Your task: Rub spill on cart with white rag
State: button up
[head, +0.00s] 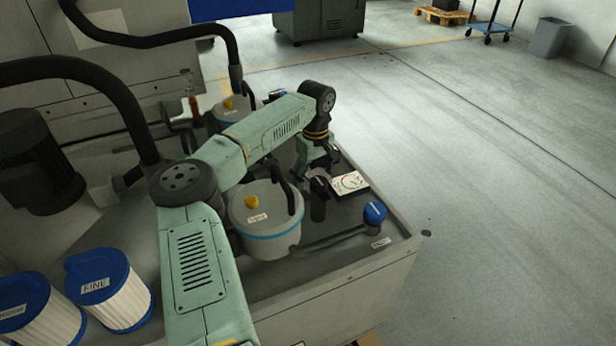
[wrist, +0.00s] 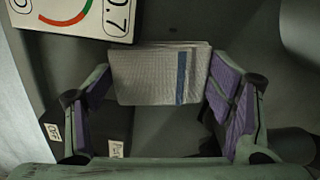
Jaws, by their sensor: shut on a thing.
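The white rag (wrist: 158,75) shows in the wrist view as a folded pale grey-white cloth with a blue stripe. My gripper (wrist: 163,90) has its purple-padded fingers at either side of the rag and is shut on it. In the head view my gripper (head: 318,168) hangs over the dark top of a grey unit, and the rag is mostly hidden there. No spill can be made out in either view. A small blue wheeled cart (head: 490,28) stands far off at the back right; I cannot tell whether it is the task's cart.
A white gauge box (head: 349,183) lies right beside my gripper. A lidded pot (head: 265,220), a blue-capped fitting (head: 375,212) and a black block (head: 318,205) crowd the unit's top. Blue-topped filters (head: 110,290) stand at the lower left. The floor (head: 490,190) at right is clear.

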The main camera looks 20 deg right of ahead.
jog(key=shift+d+f, duration=0.1)
jog(key=shift+d, duration=1.25)
jog(key=shift+s+d+f, duration=0.1)
jog(key=shift+f, duration=0.05)
